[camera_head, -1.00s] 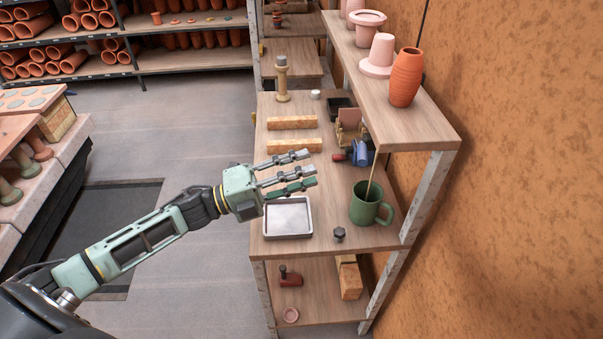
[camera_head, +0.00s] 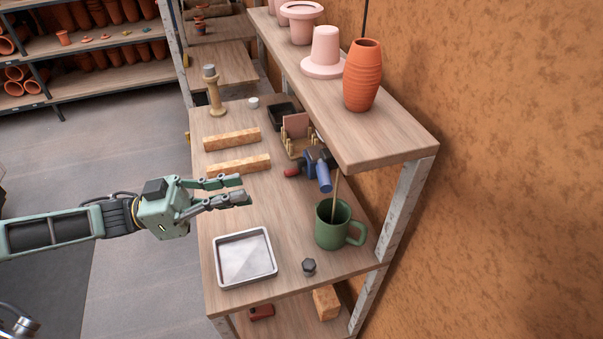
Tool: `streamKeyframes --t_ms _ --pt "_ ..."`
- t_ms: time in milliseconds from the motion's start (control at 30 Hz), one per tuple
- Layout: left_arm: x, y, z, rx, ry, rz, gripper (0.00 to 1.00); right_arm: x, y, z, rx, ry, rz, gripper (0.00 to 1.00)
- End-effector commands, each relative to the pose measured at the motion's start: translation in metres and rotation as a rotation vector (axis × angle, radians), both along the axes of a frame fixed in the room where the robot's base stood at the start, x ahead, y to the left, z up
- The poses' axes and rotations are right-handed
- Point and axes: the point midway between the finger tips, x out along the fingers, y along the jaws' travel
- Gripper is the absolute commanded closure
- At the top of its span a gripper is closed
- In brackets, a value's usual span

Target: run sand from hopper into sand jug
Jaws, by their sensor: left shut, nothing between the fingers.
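A green jug with a handle (camera_head: 331,232) stands upright on the workbench shelf, right of a shallow grey tray (camera_head: 219,264). A thin tan line (camera_head: 337,189) runs down into its mouth; I cannot tell whether it is a stick or falling sand. Behind the jug is a blue and dark fitting (camera_head: 324,175) with a red end (camera_head: 292,172), partly under the upper shelf. I cannot make out a hopper for certain. My left gripper (camera_head: 247,193) is shut and empty, above the shelf left of the jug and apart from it. My right gripper is not in view.
An upper shelf (camera_head: 398,150) with an orange vase (camera_head: 363,77) and pink pots overhangs the back of the workbench. A dark knob (camera_head: 309,266) stands before the jug. Two tan bars (camera_head: 232,139) and a spindle-like post (camera_head: 214,92) stand farther back.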

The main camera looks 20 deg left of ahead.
Motion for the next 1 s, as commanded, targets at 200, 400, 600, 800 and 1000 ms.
streamKeyframes --t_ms 200,400,600,800,1000 --pt "0.016 -0.042 0.016 -0.007 -0.007 -0.002 1.0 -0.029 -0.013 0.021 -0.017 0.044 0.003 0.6" --pt "0.031 -0.08 0.024 -0.003 -0.006 -0.001 1.0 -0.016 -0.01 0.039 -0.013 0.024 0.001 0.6" --pt "0.042 -0.105 0.027 0.001 -0.005 0.001 1.0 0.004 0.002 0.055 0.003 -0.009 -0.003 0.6" --pt "0.045 -0.114 0.025 0.002 -0.003 0.001 1.0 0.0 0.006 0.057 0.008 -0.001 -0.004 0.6" --pt "0.045 -0.114 0.024 0.003 -0.004 0.001 1.0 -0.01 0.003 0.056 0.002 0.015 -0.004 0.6"
